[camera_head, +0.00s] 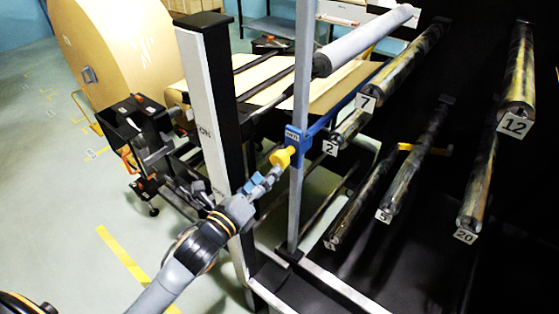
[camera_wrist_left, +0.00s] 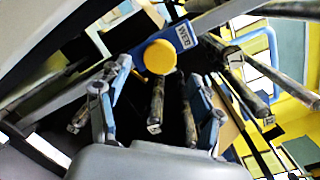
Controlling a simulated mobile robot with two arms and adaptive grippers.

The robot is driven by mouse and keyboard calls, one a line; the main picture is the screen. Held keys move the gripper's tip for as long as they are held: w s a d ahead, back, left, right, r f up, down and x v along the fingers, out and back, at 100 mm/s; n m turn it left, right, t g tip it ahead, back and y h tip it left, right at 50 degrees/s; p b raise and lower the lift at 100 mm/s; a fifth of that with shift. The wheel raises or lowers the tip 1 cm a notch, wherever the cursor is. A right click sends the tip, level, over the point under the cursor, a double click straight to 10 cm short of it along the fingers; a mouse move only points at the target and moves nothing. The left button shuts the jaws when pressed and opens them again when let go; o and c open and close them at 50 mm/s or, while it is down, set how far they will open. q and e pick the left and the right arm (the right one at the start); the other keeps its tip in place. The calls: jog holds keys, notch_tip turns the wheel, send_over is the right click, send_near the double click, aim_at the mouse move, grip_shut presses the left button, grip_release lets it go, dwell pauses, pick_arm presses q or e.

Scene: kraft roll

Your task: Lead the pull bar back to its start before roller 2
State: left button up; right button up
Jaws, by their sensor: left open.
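The pull bar is a blue bar (camera_head: 317,127) with a block labelled WEB and a yellow knob (camera_head: 282,158) at its near end. Its block sits at the pale upright post, just left of roller 2 (camera_head: 349,127). In the left wrist view the knob (camera_wrist_left: 160,57) and the blue WEB block (camera_wrist_left: 184,36) are straight ahead. My left gripper (camera_head: 264,182) is open, its fingertips just short of the knob. In the wrist view its blue fingers stand apart on either side below the knob; contact is not visible. My right gripper is not in view.
Roller 7 (camera_head: 400,67) is above roller 2. Rollers 5 (camera_head: 410,175), 20 (camera_head: 484,180) and 12 (camera_head: 518,75) lie to the right. A black-and-white column (camera_head: 210,110) stands left of my gripper. A large kraft roll (camera_head: 120,45) is at the back left.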

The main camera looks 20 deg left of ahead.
aim_at(281, 159)
pick_arm(q)
jog(key=b+x, duration=0.1)
jog(key=x, duration=0.5)
jog(key=shift+w+d+f, duration=0.1)
jog(key=shift+w, duration=0.25)
jog(key=shift+w+d, duration=0.1)
jog(key=shift+w, duration=0.2)
